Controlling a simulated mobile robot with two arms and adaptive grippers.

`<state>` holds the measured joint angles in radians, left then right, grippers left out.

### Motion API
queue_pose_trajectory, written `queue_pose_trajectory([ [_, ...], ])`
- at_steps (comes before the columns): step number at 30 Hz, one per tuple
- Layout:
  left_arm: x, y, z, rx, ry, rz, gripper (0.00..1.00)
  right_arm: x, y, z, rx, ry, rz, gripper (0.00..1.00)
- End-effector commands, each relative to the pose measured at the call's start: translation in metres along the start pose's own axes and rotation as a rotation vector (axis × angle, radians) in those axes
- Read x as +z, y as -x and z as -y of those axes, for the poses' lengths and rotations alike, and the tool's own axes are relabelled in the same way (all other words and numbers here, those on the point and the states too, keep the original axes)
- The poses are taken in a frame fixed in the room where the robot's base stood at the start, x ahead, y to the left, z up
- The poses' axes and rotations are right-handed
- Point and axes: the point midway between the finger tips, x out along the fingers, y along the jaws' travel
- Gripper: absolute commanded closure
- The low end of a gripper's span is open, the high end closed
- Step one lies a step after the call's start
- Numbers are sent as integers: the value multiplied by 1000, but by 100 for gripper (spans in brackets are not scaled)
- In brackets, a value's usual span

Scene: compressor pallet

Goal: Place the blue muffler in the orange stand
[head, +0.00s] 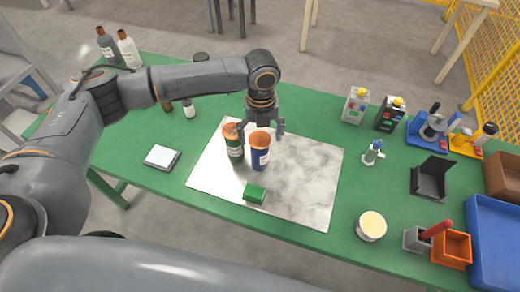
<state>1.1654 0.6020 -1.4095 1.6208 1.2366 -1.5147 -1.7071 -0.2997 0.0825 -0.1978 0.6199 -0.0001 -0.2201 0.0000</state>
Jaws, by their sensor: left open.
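A blue cylinder (260,155) with an orange top and a white label stands upright on the marbled sheet; I take it for the blue muffler, but cannot be sure. A similar green cylinder (233,146) stands close to its left. My left gripper (262,128) points down just behind the top of the blue cylinder, its fingers open; I cannot tell whether they touch the cylinder. A yellow-orange stand (462,146) at the far right holds a black-and-white part and may be the orange stand. My right gripper is out of view.
A green block (254,193) lies on the marbled sheet (306,178). To the right stand a small bottle (373,153), a blue stand (418,138), a black holder (431,180), a round tub (371,226), an orange box (452,250) and a blue tray (497,245).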

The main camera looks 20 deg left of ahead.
Motion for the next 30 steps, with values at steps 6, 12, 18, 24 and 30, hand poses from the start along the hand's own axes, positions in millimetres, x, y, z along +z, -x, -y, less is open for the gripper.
queue_pose_trajectory([
  [6,0,-28,0,1,2,0,21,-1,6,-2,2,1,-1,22],
  [12,3,-42,-1,2,2,0,21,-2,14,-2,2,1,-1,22],
  [18,6,-73,-1,1,2,-1,21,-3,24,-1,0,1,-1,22],
  [24,7,-84,-1,0,2,1,21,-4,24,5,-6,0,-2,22],
  [30,7,-84,-1,0,2,1,31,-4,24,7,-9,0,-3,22],
])
